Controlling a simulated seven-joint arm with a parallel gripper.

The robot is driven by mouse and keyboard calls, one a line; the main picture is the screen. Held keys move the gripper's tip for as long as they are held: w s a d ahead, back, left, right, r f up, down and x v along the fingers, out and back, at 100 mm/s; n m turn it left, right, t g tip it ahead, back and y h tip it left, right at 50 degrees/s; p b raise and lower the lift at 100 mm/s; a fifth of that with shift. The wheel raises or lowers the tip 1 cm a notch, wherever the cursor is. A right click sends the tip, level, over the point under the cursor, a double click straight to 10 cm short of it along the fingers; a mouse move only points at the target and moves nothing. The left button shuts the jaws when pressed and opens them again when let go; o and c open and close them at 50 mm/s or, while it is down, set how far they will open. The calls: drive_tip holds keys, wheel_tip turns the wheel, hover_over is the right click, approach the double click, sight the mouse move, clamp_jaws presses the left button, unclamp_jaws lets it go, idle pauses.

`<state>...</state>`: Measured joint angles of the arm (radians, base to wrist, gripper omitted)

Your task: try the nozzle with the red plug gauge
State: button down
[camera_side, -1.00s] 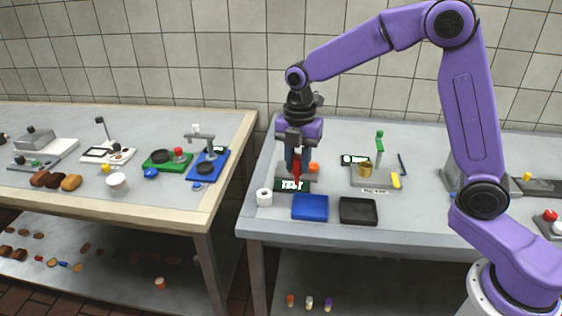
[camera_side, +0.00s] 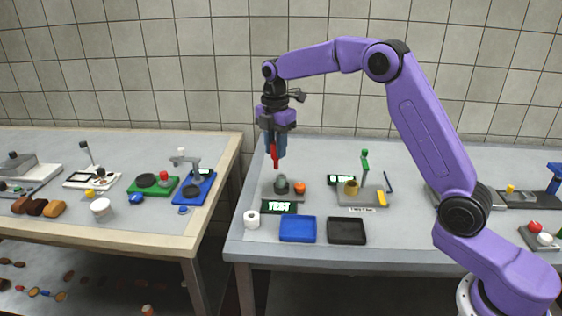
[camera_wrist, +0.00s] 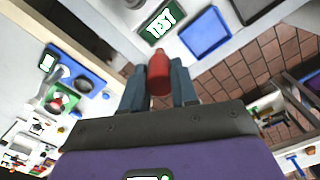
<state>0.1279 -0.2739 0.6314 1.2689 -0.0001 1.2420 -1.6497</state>
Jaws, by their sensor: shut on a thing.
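My gripper (camera_side: 275,150) is shut on the red plug gauge (camera_side: 274,158), which points down from the fingers. In the wrist view the red gauge (camera_wrist: 160,75) sits between the two blue-grey fingers, its narrow end outward. A grey stepped piece that looks like the nozzle (camera_side: 282,186) stands on a small test stand below the gauge. The gauge's tip is above it and slightly left, with a small gap in the picture. A dark display (camera_side: 279,207) in front of the stand reads "TEST"; it also shows in the wrist view (camera_wrist: 161,23).
An orange knob (camera_side: 300,187) sits right of the nozzle. A blue tray (camera_side: 298,238), a black tray (camera_side: 347,240) and a white roll (camera_side: 252,220) lie in front. A stand with a green-topped post (camera_side: 364,172) is to the right. A gap separates the left table (camera_side: 120,230).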

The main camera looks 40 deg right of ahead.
drive_tip(key=w+d+m, duration=0.2)
drive_tip(key=w+d, duration=0.3)
drive_tip(key=d, duration=0.1)
drive_tip(key=shift+w+f, duration=0.15)
drive_tip(key=shift+f, duration=0.1)
drive_tip(key=shift+d, duration=0.1)
drive_tip(key=shift+f, duration=2.95)
drive_tip(key=shift+f, duration=1.65)
idle(0.4)
drive_tip(key=shift+r, duration=0.15)
idle(1.1)
